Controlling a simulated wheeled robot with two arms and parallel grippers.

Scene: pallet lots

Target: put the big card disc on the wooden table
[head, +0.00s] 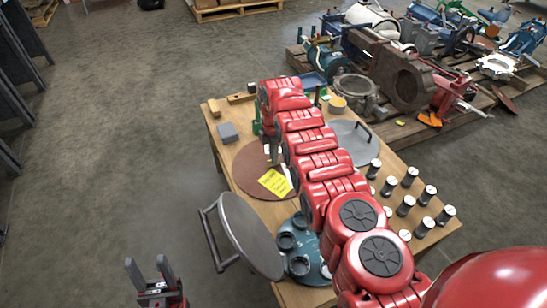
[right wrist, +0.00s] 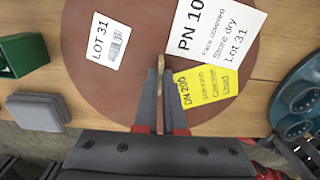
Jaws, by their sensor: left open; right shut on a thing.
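The big card disc (head: 243,168) is brown and round. It is flat on or just above the left part of the wooden table (head: 222,152). It bears a yellow label and white labels. In the right wrist view the disc (right wrist: 95,85) fills the middle. My right gripper (right wrist: 160,88) is over it, shut on a thin tan upright piece that seems to be a tab of the disc. In the head view my right arm hides part of the disc. Whether the disc touches the tabletop I cannot tell. My left gripper (head: 149,272) is open and empty, over the floor left of the table.
A teal flange (head: 301,262), a grey plate with handle (head: 358,150), a grey block (head: 228,132) and several dark cylinders (head: 411,177) are on the table.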

